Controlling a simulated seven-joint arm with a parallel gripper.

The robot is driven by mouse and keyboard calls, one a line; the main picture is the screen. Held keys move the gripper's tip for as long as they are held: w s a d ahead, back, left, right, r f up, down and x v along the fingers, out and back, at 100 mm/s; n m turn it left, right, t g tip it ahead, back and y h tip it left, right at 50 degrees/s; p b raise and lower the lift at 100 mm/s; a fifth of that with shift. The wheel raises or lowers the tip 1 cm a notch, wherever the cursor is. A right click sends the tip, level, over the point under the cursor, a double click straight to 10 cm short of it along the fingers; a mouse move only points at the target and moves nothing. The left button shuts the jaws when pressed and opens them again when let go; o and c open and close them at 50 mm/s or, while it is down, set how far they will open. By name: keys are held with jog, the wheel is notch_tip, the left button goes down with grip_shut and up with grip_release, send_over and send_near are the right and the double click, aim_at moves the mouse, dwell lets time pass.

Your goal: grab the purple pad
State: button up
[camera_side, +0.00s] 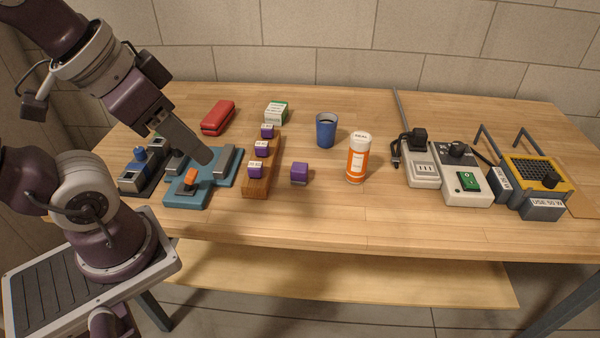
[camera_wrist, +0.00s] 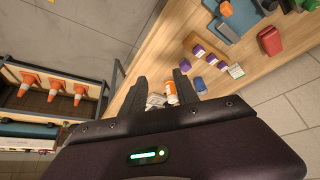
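A small purple block (camera_side: 299,173), the loose purple pad, sits alone on the table just right of a wooden rail (camera_side: 262,180). Several similar purple blocks with white labels stand on that rail; they also show in the wrist view (camera_wrist: 198,50). My gripper (camera_side: 207,156) hangs above the blue base at the left, to the left of the rail and apart from the loose block. In the wrist view my gripper (camera_wrist: 160,75) has its two fingers spread with nothing held between them.
A blue base with an orange switch (camera_side: 190,178) lies below the gripper. A red case (camera_side: 218,118), a green-and-white box (camera_side: 276,112), a blue cup (camera_side: 326,130) and an orange bottle (camera_side: 358,160) stand around. Devices fill the right. The table front is clear.

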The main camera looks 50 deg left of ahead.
jog(key=o, duration=0.6)
jog(key=shift+c, duration=0.2)
jog(key=w+a+f+m+g+y, duration=0.1)
jog(key=a+f+m+g+y, duration=0.2)
jog(key=a+f+m+g, duration=0.15)
jog(key=m+t+y, duration=0.6)
jog(key=m+y, duration=0.2)
jog(key=m, duration=0.9)
send_over(298, 173)
jog(key=s+a, duration=0.1)
jog(key=s, duration=0.6)
notch_tip(298, 173, down, 12)
jog(key=w+d+f+m+t, duration=0.1)
jog(key=f+m, duration=0.1)
jog(key=w+d+f+m+t+h, duration=0.1)
jog(key=d+f+m, duration=0.1)
jog(key=w+d+f+m+t, duration=0.1)
jog(key=f+m, duration=0.1)
jog(key=shift+w+d+f+h, duration=0.25)
jog(key=shift+w+f+h, duration=0.1)
jog(key=shift+h, duration=0.05)
jog(key=x, duration=0.7)
jog(key=shift+s+a+f, duration=0.1)
jog(key=shift+s+f, duration=0.05)
jog(key=shift+f, duration=0.1)
